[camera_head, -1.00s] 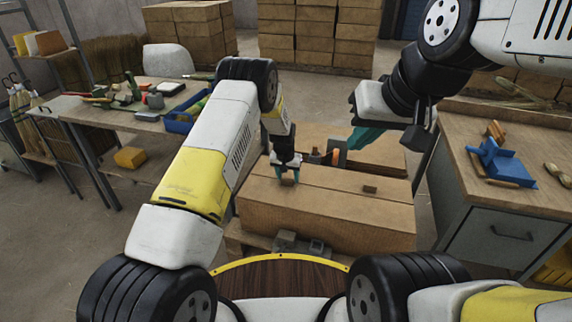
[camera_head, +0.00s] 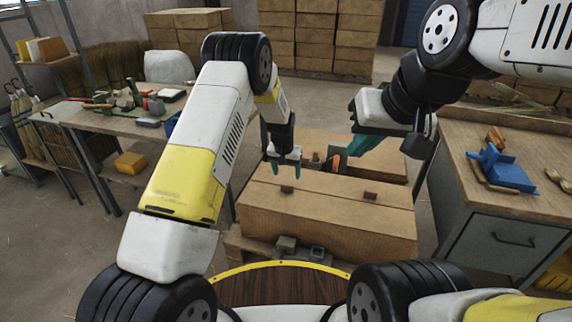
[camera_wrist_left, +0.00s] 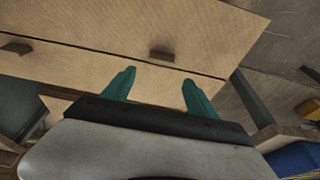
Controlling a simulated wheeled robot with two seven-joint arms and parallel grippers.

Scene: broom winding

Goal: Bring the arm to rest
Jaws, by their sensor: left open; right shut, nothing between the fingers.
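My left gripper (camera_head: 286,162) is open and empty, its teal fingertips above the far left part of a long cardboard box (camera_head: 320,215). In the left wrist view the same gripper (camera_wrist_left: 158,85) has its fingers apart, with a small brown block (camera_wrist_left: 162,56) on the box beyond them. That block (camera_head: 287,188) also shows in the head view, below the fingertips. A second small brown block (camera_head: 370,195) lies further right on the box. My right gripper (camera_head: 354,147) is shut and held above the right end of the boxes; its tips are partly unclear.
A workbench with tools (camera_head: 120,115) stands at the left, with a blue bin (camera_head: 172,125) partly hidden behind my left arm. Grey clamps (camera_head: 290,245) sit at the box's near edge.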

